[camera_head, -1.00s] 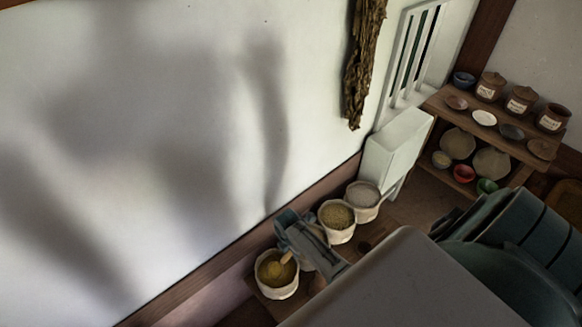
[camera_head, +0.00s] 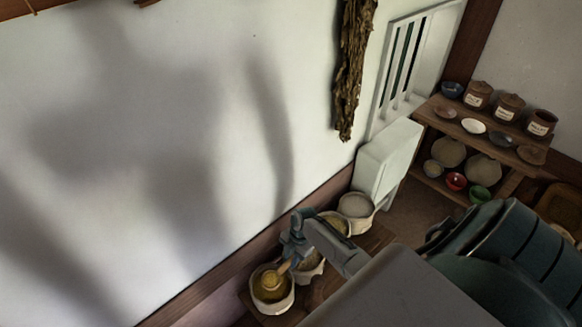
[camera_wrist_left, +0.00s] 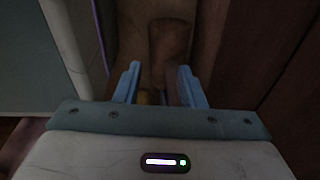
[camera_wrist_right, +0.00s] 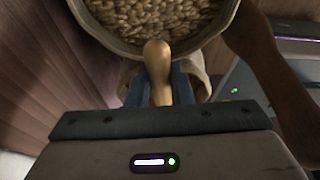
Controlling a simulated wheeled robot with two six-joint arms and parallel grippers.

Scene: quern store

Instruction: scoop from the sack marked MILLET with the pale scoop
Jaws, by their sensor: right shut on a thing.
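Several pale cloth sacks of grain stand in a row along the wall in the head view. The nearest sack (camera_head: 283,305) holds yellow grain. No mark is readable on any sack. My right gripper (camera_head: 289,262) is shut on the pale scoop's handle (camera_head: 284,266), above that nearest sack. The scoop's bowl is in its mouth, and its depth is unclear. In the right wrist view the handle (camera_wrist_right: 158,70) runs between my fingers towards a round rim full of grain (camera_wrist_right: 160,18). My left gripper (camera_wrist_left: 162,85) is open and holds nothing in the left wrist view.
Other sacks (camera_head: 356,206) stand close behind, partly hidden by my right arm. A pale box-like piece (camera_head: 388,160) stands beyond them. A shelf (camera_head: 500,140) with jars and bowls is at the right. A dried bundle (camera_head: 355,70) hangs on the wall.

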